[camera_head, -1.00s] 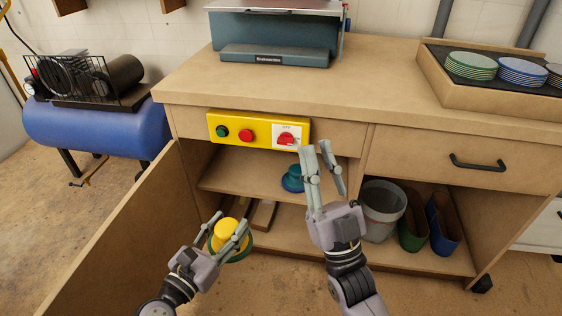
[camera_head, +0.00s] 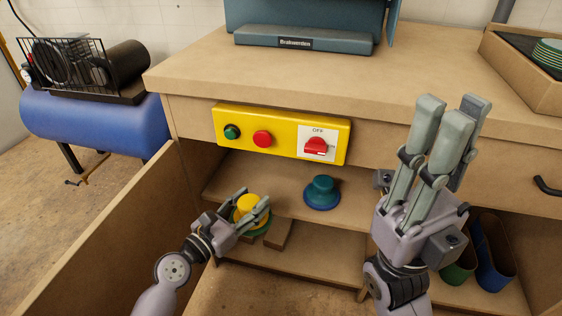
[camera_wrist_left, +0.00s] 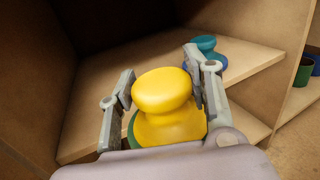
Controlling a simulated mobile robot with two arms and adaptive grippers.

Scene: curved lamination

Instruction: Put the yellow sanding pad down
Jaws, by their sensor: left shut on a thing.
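The yellow sanding pad (camera_head: 247,204) has a yellow knob on a green round base. My left gripper (camera_head: 255,207) is shut on it inside the open cabinet, close to the front of the upper shelf (camera_head: 275,207). In the left wrist view the yellow knob (camera_wrist_left: 163,103) sits between the two fingers, with the shelf (camera_wrist_left: 250,75) behind it. I cannot tell whether the base touches the shelf. My right gripper (camera_head: 450,125) is raised in front of the cabinet, its fingers pointing up and apart, with nothing seen between them.
A blue sanding pad (camera_head: 322,192) stands on the upper shelf to the right. Wooden blocks (camera_head: 278,235) lie below. The open cabinet door (camera_head: 110,235) borders the left side. The yellow switch panel (camera_head: 280,135) is above. Green and blue bins (camera_head: 492,255) stand at right.

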